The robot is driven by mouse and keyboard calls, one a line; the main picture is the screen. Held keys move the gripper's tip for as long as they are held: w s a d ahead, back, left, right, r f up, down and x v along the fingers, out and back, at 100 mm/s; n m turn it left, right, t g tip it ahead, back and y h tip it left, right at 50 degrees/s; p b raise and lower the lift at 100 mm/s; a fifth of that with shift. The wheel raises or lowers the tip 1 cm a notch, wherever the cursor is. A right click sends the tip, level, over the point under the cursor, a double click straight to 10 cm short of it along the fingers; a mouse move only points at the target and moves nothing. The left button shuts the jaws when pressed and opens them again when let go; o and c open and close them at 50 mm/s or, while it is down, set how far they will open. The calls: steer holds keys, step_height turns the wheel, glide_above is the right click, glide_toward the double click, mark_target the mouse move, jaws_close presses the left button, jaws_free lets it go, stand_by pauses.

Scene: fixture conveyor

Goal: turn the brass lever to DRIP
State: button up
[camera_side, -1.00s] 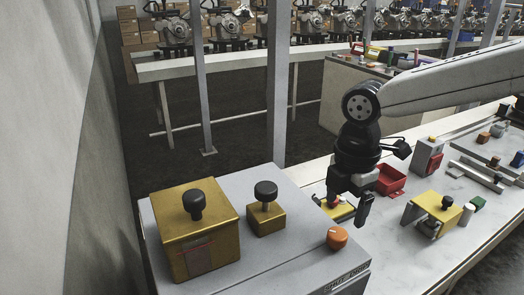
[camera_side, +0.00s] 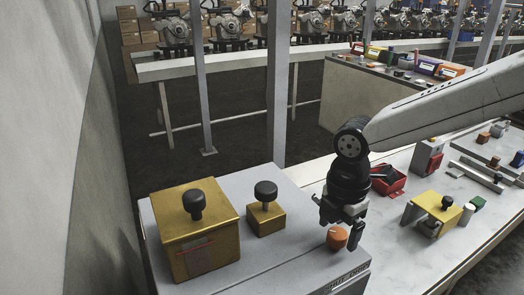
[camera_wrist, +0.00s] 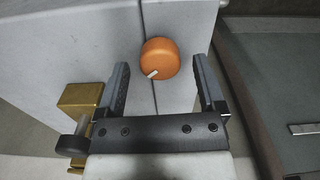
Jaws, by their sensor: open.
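An orange round knob (camera_side: 337,239) stands on the grey cabinet top (camera_side: 285,257) near its right edge. In the wrist view the orange knob (camera_wrist: 159,55) has a pale pointer mark at its lower left. I see no clear brass lever; the knob is the turning part near my gripper. My gripper (camera_side: 338,224) is over the knob. In the wrist view my gripper (camera_wrist: 160,68) is open, with one finger on each side of the knob and visible gaps to both. Lettering on the cabinet front (camera_side: 350,278) is too small to read surely.
A large brass-coloured box (camera_side: 205,225) and a small brass-coloured block (camera_side: 264,218), both with black knobs, stand left on the cabinet. A red bin (camera_side: 390,184) and a yellow fixture (camera_side: 437,205) are on the bench to the right.

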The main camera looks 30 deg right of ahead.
steer(key=shift+f, duration=0.85)
jaws_close()
